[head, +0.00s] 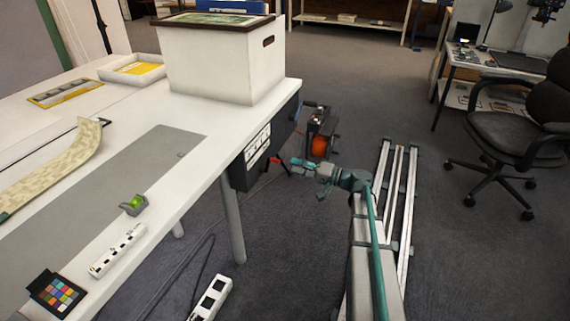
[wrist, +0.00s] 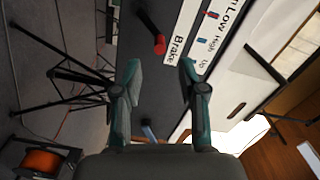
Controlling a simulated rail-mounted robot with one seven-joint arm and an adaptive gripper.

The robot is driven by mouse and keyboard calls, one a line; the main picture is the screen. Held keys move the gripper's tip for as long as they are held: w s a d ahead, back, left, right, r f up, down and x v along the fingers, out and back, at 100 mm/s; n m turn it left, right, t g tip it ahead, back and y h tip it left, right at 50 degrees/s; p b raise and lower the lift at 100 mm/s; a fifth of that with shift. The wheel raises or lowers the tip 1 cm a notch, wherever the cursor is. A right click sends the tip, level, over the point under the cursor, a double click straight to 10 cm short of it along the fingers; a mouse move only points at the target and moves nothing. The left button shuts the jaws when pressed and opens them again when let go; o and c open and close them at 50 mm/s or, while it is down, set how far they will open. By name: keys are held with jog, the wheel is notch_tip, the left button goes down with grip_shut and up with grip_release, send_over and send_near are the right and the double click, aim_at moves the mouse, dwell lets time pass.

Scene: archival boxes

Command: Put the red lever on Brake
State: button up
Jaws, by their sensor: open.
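The red lever (wrist: 160,44) is a dark arm with a red end, on a dark box under the table edge. In the wrist view its red end appears beside the word Brake on the white label (wrist: 178,50); I cannot tell its exact setting. The label also reads Up, High and Low, with small red and blue marks. In the head view the dark box (head: 238,174) carries the label (head: 257,145), with the red lever (head: 276,160) small at its side. My gripper (wrist: 160,68) is open and empty, facing the lever, apart from it. It also shows in the head view (head: 298,163).
A white archival box (head: 220,62) stands on the table (head: 190,112) above the dark box. An orange spool (head: 320,146) is on a device behind my gripper. A black chair (head: 515,125) stands at right. Dark tripod-like legs (wrist: 60,68) show left in the wrist view.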

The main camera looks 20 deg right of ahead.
jog(key=v, duration=0.3)
jog(key=shift+s+d, duration=0.1)
jog(key=shift+s, duration=0.05)
dwell(0.4)
jog(key=s+a+f+g+h, duration=0.1)
jog(key=s+a+f+g, duration=0.2)
jog(key=s+f+g, duration=0.35)
jog(key=s+a+f+g+h, duration=0.2)
jog(key=s+a+f+g, duration=0.15)
jog(key=s+f, duration=0.65)
jog(key=s+a+f+g+h, duration=0.1)
jog(key=s+a+f+g, duration=0.3)
jog(key=s+f, duration=0.45)
jog(key=s+a+f+n+g+h, duration=0.1)
jog(key=s+f+g+h, duration=0.2)
jog(key=s, duration=0.8)
jog(key=s+a+f+n+g+h, duration=0.15)
jog(key=s+g+h, duration=0.3)
jog(key=s, duration=0.75)
jog(key=s+f+n+g+h, duration=0.2)
jog(key=s+g+h, duration=0.15)
jog(key=s, duration=0.75)
jog(key=w+r+t+p, duration=0.3)
jog(key=r+p, duration=0.5)
jog(key=p, duration=0.6)
jog(key=w+r+t+p, duration=0.4)
jog(key=r+p, duration=0.4)
jog(key=p, duration=0.6)
jog(key=shift+y+p, duration=0.4)
